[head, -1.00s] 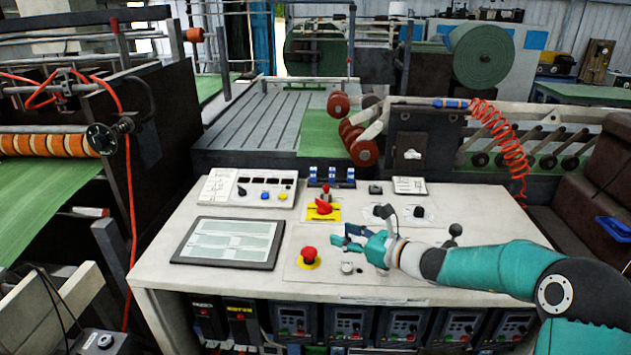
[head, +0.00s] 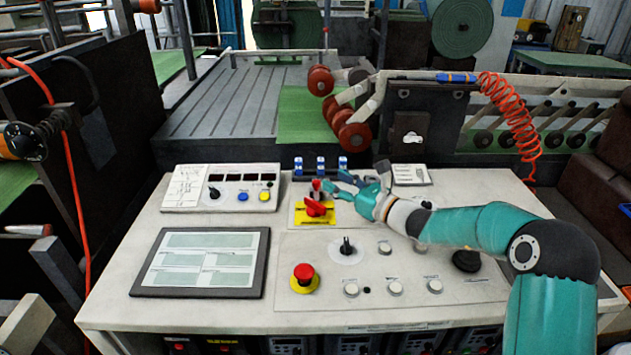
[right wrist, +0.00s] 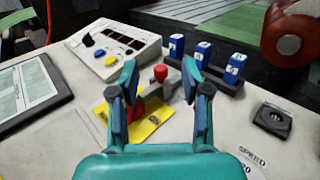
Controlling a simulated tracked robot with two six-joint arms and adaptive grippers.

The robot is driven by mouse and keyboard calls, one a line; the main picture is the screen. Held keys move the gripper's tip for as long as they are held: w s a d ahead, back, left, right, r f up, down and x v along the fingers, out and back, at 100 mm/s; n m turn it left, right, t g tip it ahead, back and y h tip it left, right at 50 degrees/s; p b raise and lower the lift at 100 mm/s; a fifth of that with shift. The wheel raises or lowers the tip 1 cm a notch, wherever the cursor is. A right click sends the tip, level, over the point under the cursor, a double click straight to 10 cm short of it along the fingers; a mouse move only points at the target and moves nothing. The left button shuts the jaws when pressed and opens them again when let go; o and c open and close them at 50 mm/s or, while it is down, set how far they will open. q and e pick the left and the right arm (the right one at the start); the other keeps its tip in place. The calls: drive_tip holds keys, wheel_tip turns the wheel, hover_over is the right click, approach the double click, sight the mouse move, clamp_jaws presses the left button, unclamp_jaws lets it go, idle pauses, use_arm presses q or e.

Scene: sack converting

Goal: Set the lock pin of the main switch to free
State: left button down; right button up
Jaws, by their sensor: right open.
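The main switch is a red rotary handle (head: 315,208) on a yellow plate (head: 328,219) on the console. A small red-topped pin (head: 316,186) stands just behind the handle, and I take it to be the lock pin. My right gripper (head: 334,189) is open, just right of the pin in the head view. In the right wrist view the pin's red knob (right wrist: 160,73) shows between the spread fingers (right wrist: 160,88), and nothing is gripped. The handle (right wrist: 138,110) is partly hidden by the left finger there. My left gripper is out of view.
Several blue-and-white blocks (head: 320,164) stand in a row behind the pin. A red mushroom button (head: 303,274), a black rotary knob (head: 346,247) and a tablet-like panel (head: 203,262) are in front. A meter box (head: 220,187) stands to the left.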

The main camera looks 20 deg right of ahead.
sight(316, 181)
wheel_tip(316, 181, down, 4)
drive_tip(key=shift+w+a+r, duration=0.1)
drive_tip(key=shift+w, duration=0.05)
drive_tip(key=p+x, duration=0.2)
drive_tip(key=x, duration=0.5)
drive_tip(key=shift+w+r+p, duration=0.1)
drive_tip(key=shift+p, duration=0.2)
clamp_jaws()
